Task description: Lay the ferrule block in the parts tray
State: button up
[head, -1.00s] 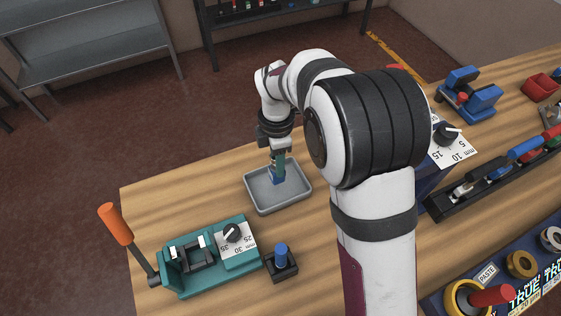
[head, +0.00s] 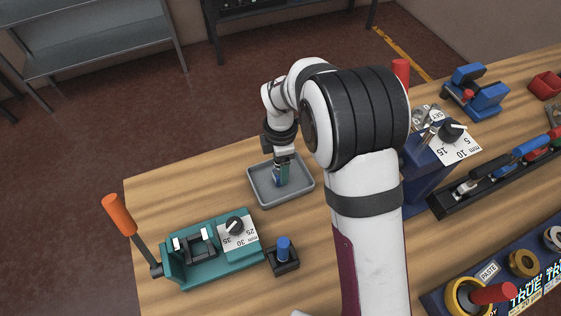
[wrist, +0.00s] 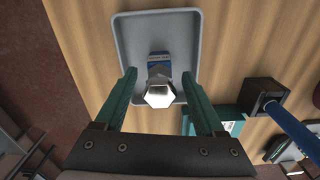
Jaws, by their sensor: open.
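The ferrule block is a blue piece with a bright silver hexagonal end; in the wrist view the ferrule block (wrist: 158,69) is inside the grey parts tray (wrist: 125,45), its hexagonal end towards the camera. In the head view the parts tray (head: 303,195) sits on the bench, and the ferrule block (head: 277,178) shows as a small blue patch in it, partly hidden by my gripper. My gripper (head: 283,176) points down into the tray. In the wrist view my gripper (wrist: 160,74) is open, its green fingers on either side of the block with gaps between.
A teal fixture (head: 205,252) with an orange-handled lever (head: 119,213) stands at the front left. Beside it is a black holder with a blue peg (head: 284,249). A blue dial station (head: 428,170) stands right of my arm. Bare wood surrounds the tray.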

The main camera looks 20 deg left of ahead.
notch_tip(320, 180, up, 12)
jog(key=s+d+r+m, duration=0.3)
jog(key=d+r+m, duration=0.1)
jog(key=d+m, duration=0.4)
jog(key=s+d+m+y, duration=0.1)
jog(key=s+d+m, duration=0.6)
jog(key=s+m, duration=0.2)
jog(key=s+d+m, duration=0.7)
jog(key=s+m, duration=0.2)
jog(key=m, duration=0.5)
jog(key=shift+s+d+f+y, duration=0.15)
jog(key=shift+s+d+y, duration=0.05)
jog(key=shift+d+y, duration=0.2)
